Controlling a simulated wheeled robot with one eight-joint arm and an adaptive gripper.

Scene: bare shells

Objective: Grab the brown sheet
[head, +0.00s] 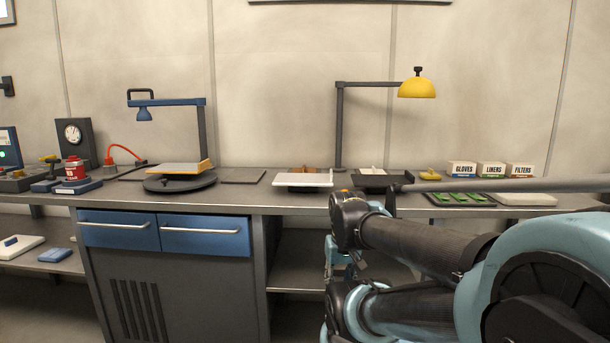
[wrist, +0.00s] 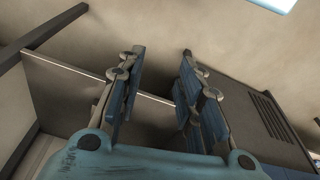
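A small brown piece (head: 297,170) shows in the head view on the bench, just behind a white tray (head: 303,180). It is too small to tell whether it is a sheet. No other clearly brown sheet shows. My gripper (wrist: 160,55) is open and empty in the wrist view, its two blue-padded fingers apart. In the head view my gripper (head: 337,262) hangs below the bench top, in front of the open shelf bay and partly hidden by my arm. The wrist view shows cabinet panels and wall, with no brown sheet.
The bench (head: 290,200) has a blue lamp (head: 168,102) over a turntable (head: 180,183), a flat dark plate (head: 242,176), a yellow lamp (head: 417,88), a dark tray (head: 377,182) and labelled boxes (head: 491,169). Blue drawers (head: 205,235) sit below. My arm covers the bench's right front.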

